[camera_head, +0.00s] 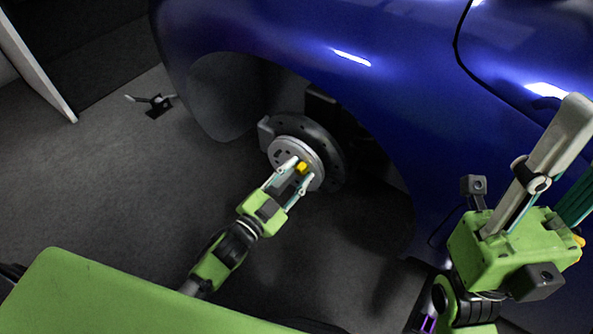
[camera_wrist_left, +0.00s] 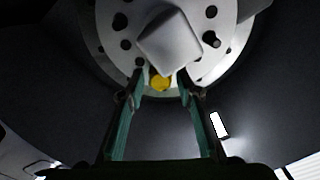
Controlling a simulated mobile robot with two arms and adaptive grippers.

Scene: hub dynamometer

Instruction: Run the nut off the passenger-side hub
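The hub (camera_head: 296,153) is a pale grey disc in front of a dark brake disc, inside the wheel arch of a blue car. The yellow nut (camera_head: 302,168) is on the hub face; it also shows in the left wrist view (camera_wrist_left: 160,80). My left gripper (camera_head: 293,176) reaches up to the hub with its fingers parted. In the left wrist view its fingertips (camera_wrist_left: 160,76) lie either side of the nut, with narrow gaps visible. A grey square block (camera_wrist_left: 169,41) hides part of the hub there. My right gripper (camera_head: 520,235) is at the right; its fingertips are not clear.
The blue fender (camera_head: 340,35) arches close above the hub. A small black stand (camera_head: 158,106) is on the grey floor at the back left. A pale beige bar (camera_head: 555,150) rises by my right gripper.

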